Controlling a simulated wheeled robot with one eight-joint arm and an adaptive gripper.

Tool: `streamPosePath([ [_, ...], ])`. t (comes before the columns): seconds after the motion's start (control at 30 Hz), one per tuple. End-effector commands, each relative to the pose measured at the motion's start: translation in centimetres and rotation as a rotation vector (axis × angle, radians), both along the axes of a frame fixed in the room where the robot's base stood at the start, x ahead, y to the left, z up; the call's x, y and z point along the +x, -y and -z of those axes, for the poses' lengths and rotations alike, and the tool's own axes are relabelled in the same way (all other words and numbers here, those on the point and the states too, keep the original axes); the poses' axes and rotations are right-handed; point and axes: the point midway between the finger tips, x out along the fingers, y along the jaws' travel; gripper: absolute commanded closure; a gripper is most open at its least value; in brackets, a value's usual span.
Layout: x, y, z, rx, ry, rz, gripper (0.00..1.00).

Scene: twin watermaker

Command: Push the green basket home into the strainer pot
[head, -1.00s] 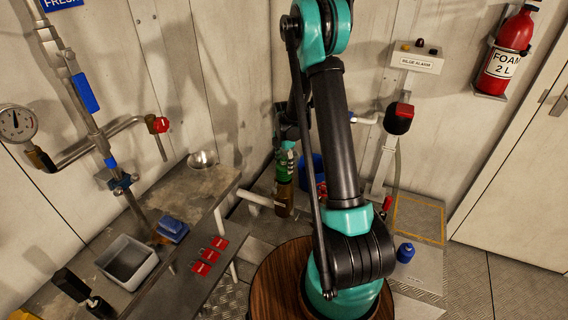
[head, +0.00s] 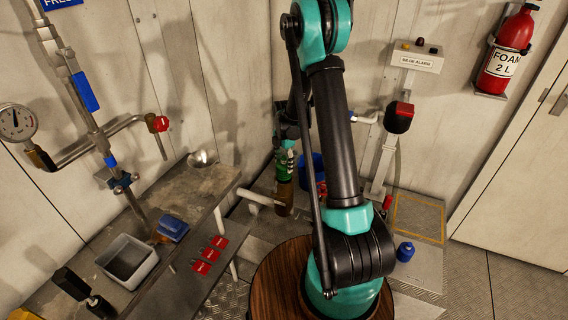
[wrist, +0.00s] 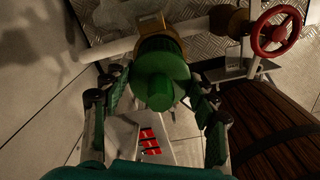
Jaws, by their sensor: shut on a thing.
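The green basket (wrist: 160,75) is in the middle of the wrist view, with its round knob towards the camera. My gripper (wrist: 158,88) is shut on it, one finger on each side. The amber strainer pot (wrist: 158,44) shows just beyond the basket, in line with it. In the head view the green basket (head: 285,164) stands upright directly above the strainer pot (head: 284,197). The dark arm partly covers my gripper there. How deep the basket sits in the pot cannot be told.
A pipe (head: 262,200) joins the pot from the left. A red handwheel (wrist: 276,31) and a wooden barrel (wrist: 270,125) are close on the right in the wrist view. A workbench (head: 180,185) with a metal bowl (head: 201,158) stands left.

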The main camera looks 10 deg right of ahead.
Motion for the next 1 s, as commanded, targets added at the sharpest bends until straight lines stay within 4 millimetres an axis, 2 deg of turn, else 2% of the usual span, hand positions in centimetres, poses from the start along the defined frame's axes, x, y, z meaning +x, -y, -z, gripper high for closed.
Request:
streamPosePath([
  [1.0,0.0,0.0,1.9,0.0,0.0,0.0,0.62],
])
